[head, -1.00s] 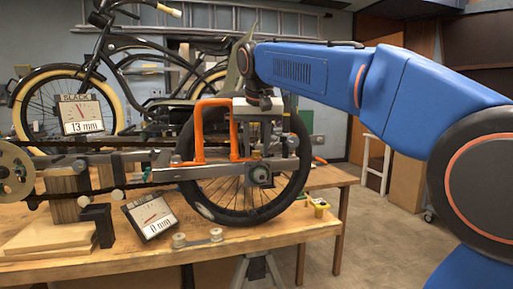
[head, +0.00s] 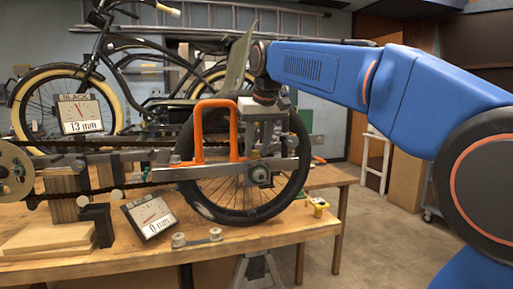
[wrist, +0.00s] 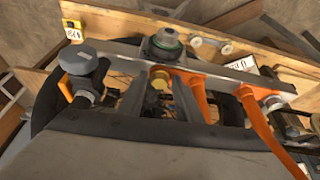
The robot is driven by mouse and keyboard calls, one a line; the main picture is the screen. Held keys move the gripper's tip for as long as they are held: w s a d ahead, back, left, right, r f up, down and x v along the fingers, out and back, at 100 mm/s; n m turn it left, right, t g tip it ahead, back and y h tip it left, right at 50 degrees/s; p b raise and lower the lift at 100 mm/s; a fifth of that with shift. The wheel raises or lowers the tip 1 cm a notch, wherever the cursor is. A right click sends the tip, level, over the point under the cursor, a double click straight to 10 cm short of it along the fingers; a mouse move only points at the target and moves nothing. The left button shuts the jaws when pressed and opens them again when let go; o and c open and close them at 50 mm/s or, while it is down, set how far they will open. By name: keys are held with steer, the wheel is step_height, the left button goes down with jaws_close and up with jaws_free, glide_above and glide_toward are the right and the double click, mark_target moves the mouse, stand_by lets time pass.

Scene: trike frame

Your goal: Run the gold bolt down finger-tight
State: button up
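The gold bolt (wrist: 159,77) shows in the wrist view as a small yellow head near the inner edge of the grey axle bar. My gripper (wrist: 161,81) points at it, with one grey finger on each side of the bolt head. The fingers look apart; I cannot tell whether either touches the bolt. In the head view my gripper (head: 262,124) is above the rear wheel (head: 222,208), near the axle plate, and the gold bolt cannot be made out there. A green-ringed round hub part (wrist: 164,43) sits just beyond the bolt.
An orange bracket (head: 233,130) rises left of my gripper; it also shows in the wrist view (wrist: 205,84). A large grey bolt head (wrist: 80,60) is left of my fingers.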

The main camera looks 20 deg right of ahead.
steer(key=shift+d+n+y, duration=0.1)
steer(key=shift+n+y, duration=0.2)
steer(key=shift+n, duration=0.6)
steer(key=shift+d+n+y, duration=0.1)
steer(key=shift+n+y, duration=0.3)
steer(key=shift+n, duration=0.4)
steer(key=shift+d+n, duration=0.1)
steer(key=shift+n, duration=0.8)
steer(key=shift+c, duration=0.6)
